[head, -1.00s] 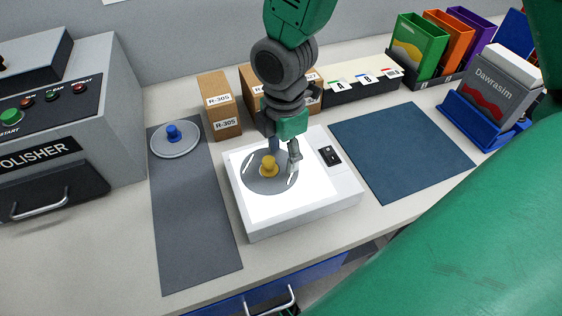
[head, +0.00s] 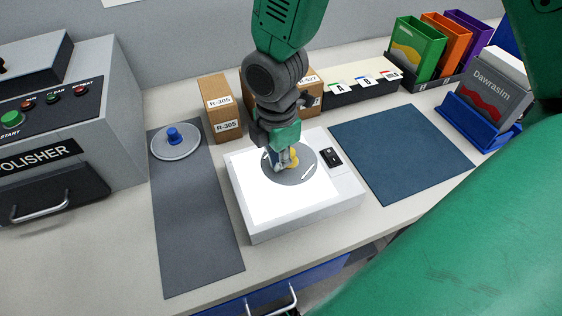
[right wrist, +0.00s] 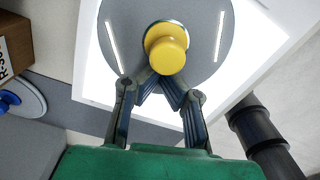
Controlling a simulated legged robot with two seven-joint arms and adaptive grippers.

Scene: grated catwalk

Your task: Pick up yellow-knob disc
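The grey disc (head: 306,173) with a yellow knob (head: 292,158) lies over the bright white top of the low box (head: 250,205); I cannot tell whether it touches it. My right gripper (head: 280,158) is down at the knob, on its left in the head view. In the right wrist view, the two fingers (right wrist: 159,84) angle inward and their tips reach the near edge of the yellow knob (right wrist: 166,50), which partly covers them. Whether they grip it is hidden. My left gripper is not in view.
A blue-knob disc (head: 175,143) lies on the grey mat (head: 195,225) at the left. A polisher machine (head: 60,130) stands further left. Cardboard boxes (head: 218,105) and a black card tray (head: 360,92) stand behind. The blue mat (head: 400,150) at the right is clear.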

